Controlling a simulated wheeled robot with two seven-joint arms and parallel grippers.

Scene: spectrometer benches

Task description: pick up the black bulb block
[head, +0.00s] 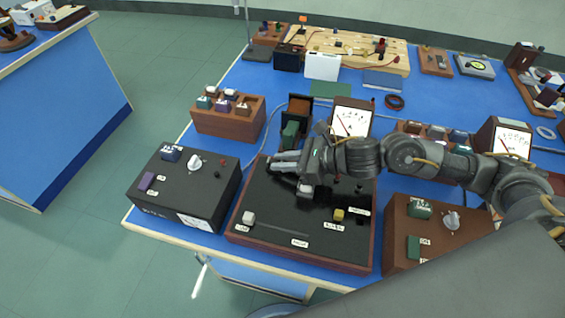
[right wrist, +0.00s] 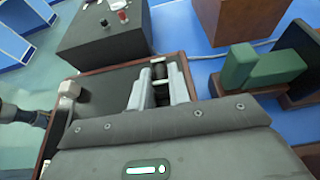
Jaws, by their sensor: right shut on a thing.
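My right gripper (head: 284,162) reaches in from the right over the dark board with a reddish-brown frame (head: 290,237). In the right wrist view its two pale fingers (right wrist: 159,90) are closed on the black bulb block (right wrist: 159,71), a small dark piece with a pale part beside it. In the head view the fingers and hand mostly hide the block. I cannot tell whether it touches the board beneath. My left gripper is in neither view.
A black box with a white knob (head: 180,190) stands left of the board, and a brown box with green blocks (head: 408,248) right of it. Behind are a wooden block rack (head: 228,118), a green block (head: 290,133) and a white dial meter (head: 351,121). Blue tabletop is clear around the red-black ring.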

